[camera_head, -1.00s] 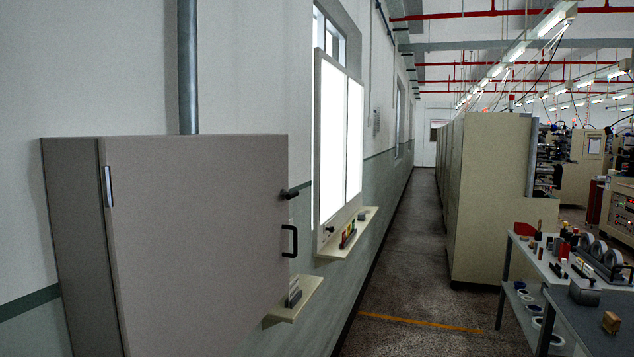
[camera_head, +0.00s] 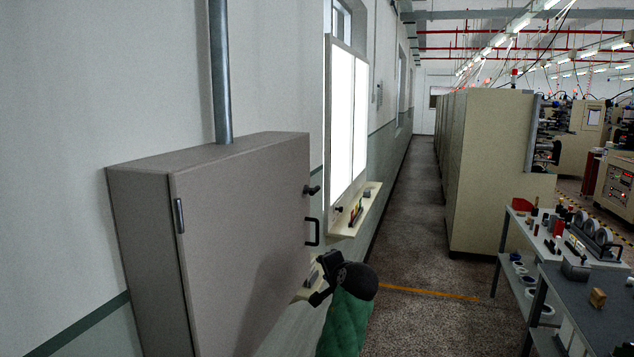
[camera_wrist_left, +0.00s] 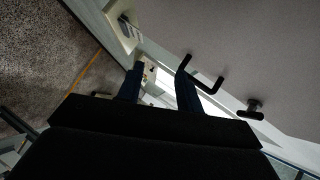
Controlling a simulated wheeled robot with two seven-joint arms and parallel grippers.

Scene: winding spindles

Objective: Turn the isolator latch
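The isolator latch (camera_head: 312,190) is a small black turn knob near the right edge of a grey wall cabinet's door (camera_head: 245,220). A black pull handle (camera_head: 312,232) sits just below it. In the left wrist view the latch (camera_wrist_left: 254,110) is right of the handle (camera_wrist_left: 207,80). My left gripper (camera_head: 319,279) is below the handle, in front of a small wall shelf. In its wrist view the two dark fingers (camera_wrist_left: 158,78) are apart with nothing held between them; the handle shows close by the right finger. The latch is untouched. My right gripper is not in view.
A ledge (camera_head: 357,215) with small items is under the bright window panel. The lower shelf (camera_head: 300,295) is partly hidden by my gripper. A workbench with parts (camera_head: 590,310) stands at the right. The aisle floor (camera_head: 415,240) is clear.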

